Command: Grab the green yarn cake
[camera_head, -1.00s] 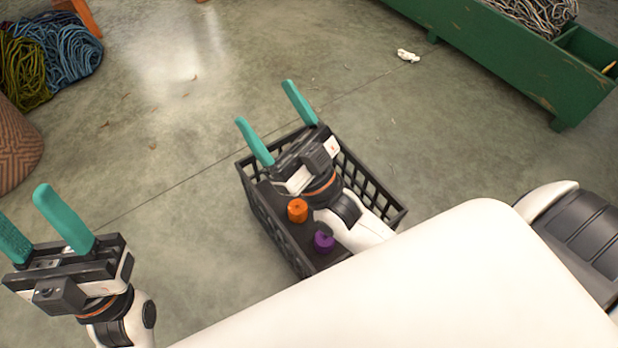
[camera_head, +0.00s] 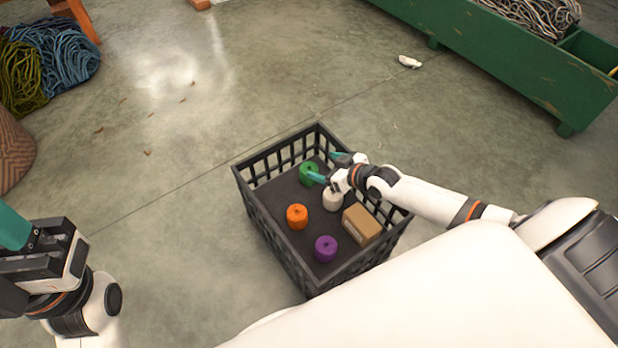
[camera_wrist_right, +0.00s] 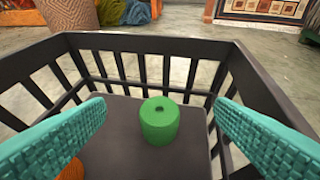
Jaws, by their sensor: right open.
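The green yarn cake (camera_head: 309,172) stands upright on the floor of a black crate (camera_head: 262,222), near its far corner. In the right wrist view the green cake (camera_wrist_right: 160,121) sits centred between my two teal fingers, ahead of them and touching neither. My right gripper (camera_head: 325,167) is open and empty, reaching into the crate from the right, just beside the green cake. My left gripper (camera_head: 14,232) is at the left edge, cut off by the frame, with one teal finger showing; its opening cannot be judged.
The crate also holds an orange cake (camera_head: 297,216), a purple cake (camera_head: 326,248), a cream cake (camera_head: 332,199) and a cardboard box (camera_head: 361,224). The crate's slatted walls surround them. A green trough (camera_head: 490,50) stands at the back right. The concrete floor left of the crate is clear.

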